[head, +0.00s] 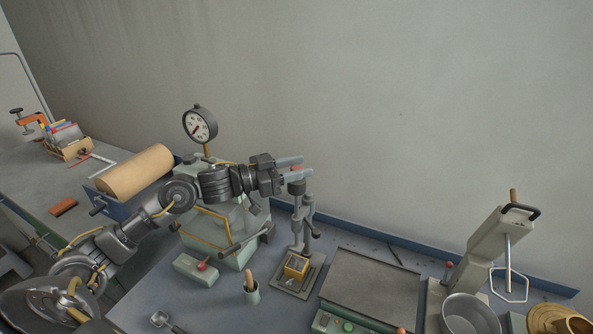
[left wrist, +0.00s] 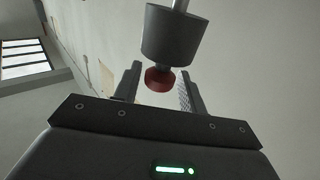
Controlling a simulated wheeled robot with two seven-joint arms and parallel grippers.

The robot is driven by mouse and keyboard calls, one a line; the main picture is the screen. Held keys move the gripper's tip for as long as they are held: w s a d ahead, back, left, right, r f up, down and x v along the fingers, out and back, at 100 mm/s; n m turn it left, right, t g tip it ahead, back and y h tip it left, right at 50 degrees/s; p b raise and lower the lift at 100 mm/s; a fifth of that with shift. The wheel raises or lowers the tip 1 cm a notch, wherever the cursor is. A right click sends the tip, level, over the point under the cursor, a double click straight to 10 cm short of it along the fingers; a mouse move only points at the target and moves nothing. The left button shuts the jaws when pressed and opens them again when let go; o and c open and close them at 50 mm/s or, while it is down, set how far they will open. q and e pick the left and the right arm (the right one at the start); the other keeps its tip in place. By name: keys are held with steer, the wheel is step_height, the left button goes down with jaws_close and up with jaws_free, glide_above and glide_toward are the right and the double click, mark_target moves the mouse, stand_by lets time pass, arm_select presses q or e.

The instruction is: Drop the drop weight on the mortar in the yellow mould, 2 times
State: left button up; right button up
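The drop weight (head: 297,187) is a dark grey cylinder with a red knob (head: 296,168), high on a grey stand (head: 297,232). The yellow mould (head: 296,267) sits at the foot of the stand, below the weight; the mortar inside is too small to make out. My left gripper (head: 297,167) is level with the knob. In the left wrist view, the red knob (left wrist: 158,80) lies between the spread fingers with a gap at each side, and the drop weight (left wrist: 168,35) shows beyond it. My right gripper is not in view.
A flat grey plate table (head: 370,287) stands right of the stand, with a metal bowl (head: 470,314) further right. A green press with a dial gauge (head: 200,125) is behind my left arm.

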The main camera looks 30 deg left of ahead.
arm_select(q)
steer(key=shift+o, duration=0.5)
steer(key=shift+f, duration=0.25)
steer(key=shift+s, duration=0.1)
steer(key=shift+s+a+f, duration=0.15)
steer(key=shift+a, duration=0.05)
steer(key=b+v, duration=0.5)
steer(key=v, duration=0.5)
steer(key=shift+r, duration=0.35)
steer(key=shift+s, duration=0.1)
